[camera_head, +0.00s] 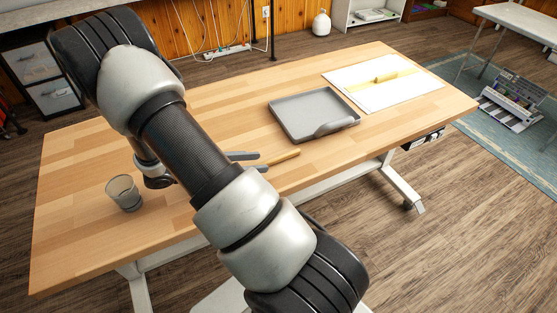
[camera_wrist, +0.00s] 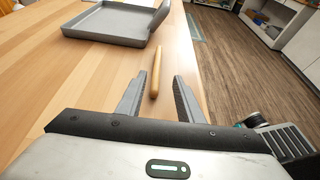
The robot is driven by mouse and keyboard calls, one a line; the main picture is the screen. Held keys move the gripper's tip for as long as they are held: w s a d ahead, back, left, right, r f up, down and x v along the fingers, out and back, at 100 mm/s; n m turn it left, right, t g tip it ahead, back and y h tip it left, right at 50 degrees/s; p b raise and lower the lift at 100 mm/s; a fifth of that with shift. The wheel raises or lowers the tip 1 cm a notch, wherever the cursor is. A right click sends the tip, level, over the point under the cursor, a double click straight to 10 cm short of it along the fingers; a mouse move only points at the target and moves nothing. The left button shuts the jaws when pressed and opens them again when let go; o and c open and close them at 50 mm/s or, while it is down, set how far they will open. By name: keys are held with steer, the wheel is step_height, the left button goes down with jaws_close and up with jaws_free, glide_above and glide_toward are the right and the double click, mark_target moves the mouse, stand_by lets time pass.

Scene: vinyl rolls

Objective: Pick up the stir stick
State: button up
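The stir stick (camera_head: 284,157) is a slim, light-brown wooden rod lying on the wooden table near its front edge. In the wrist view the stick (camera_wrist: 156,72) points away from me, with its near end between my fingers. My gripper (camera_wrist: 155,84) is open, with one finger on each side of the stick and a gap visible on both sides. In the head view my gripper (camera_head: 254,162) is at the stick's left end, partly hidden by my arm. I cannot tell how high the fingers are above the table.
A grey tray (camera_head: 284,119) with a grey object (camera_head: 334,127) at its front edge lies beyond the stick. A clear cup (camera_head: 124,194) stands at the left. The table's front edge is close to the stick.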

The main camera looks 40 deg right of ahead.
mark_target(274, 159)
steer(key=shift+w+r+b+x, duration=0.15)
steer(key=shift+b+x, duration=0.05)
steer(key=shift+x, duration=1.15)
steer(key=shift+w+r+b+x, duration=0.1)
steer(key=shift+w+b+x, duration=0.1)
steer(key=shift+x, duration=1.15)
steer(key=shift+d, duration=0.15)
jaws_close()
